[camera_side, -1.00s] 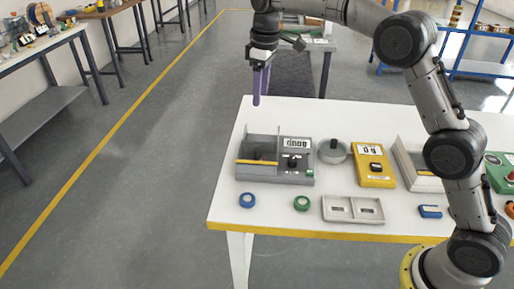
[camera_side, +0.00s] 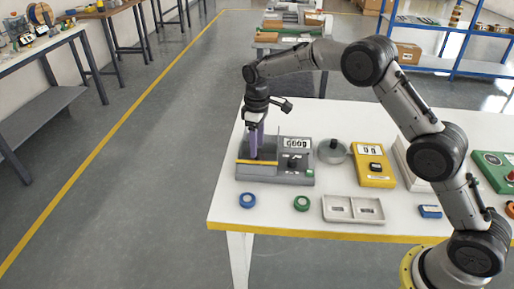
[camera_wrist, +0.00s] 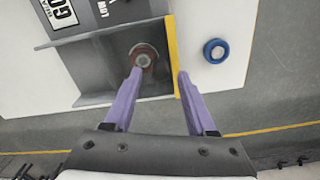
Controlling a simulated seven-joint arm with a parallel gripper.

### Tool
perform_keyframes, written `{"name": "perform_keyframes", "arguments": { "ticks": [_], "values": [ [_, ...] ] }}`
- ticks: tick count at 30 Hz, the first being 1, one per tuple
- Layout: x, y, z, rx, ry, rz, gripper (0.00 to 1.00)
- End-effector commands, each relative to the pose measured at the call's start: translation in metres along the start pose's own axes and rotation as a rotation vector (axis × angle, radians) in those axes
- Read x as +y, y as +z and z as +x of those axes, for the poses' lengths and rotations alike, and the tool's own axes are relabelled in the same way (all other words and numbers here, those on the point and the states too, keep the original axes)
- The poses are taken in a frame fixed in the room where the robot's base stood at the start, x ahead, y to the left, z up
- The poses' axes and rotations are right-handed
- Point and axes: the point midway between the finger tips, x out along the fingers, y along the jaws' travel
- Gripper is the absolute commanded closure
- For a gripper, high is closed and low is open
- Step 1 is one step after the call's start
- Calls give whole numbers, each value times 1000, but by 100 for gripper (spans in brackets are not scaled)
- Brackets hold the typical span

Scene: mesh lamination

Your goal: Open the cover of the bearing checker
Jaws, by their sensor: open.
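The grey bearing checker (camera_side: 266,178) sits at the left of the white table, with a display and dark knob on its right part. A yellow strip (camera_side: 257,162) runs along the front of its left bay; it also shows in the wrist view (camera_wrist: 172,55). Whether the strip is the edge of a clear cover, I cannot tell. A round post (camera_wrist: 143,59) stands in the bay. My gripper (camera_side: 254,156) points down at the bay, its purple fingers open. In the wrist view (camera_wrist: 160,73) the strip lies between the fingertips; contact is unclear. The left fingertip overlaps the post's lower edge.
A blue ring (camera_side: 247,200) and a green ring (camera_side: 301,203) lie in front of the checker. A grey round dish (camera_side: 332,152) and a yellow meter (camera_side: 373,166) stand to its right. A two-pocket tray (camera_side: 353,209) lies near the front edge.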

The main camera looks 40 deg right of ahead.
Motion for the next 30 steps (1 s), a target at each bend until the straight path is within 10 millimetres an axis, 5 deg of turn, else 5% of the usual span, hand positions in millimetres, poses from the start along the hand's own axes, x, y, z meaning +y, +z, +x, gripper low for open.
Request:
{"name": "perform_keyframes", "arguments": {
  "ticks": [15,24,30],
  "values": [
    [0,0,18,-1,-1,0,44],
    [0,0,18,-1,0,0,98],
    [0,0,18,-1,0,0,100]
  ]
}}
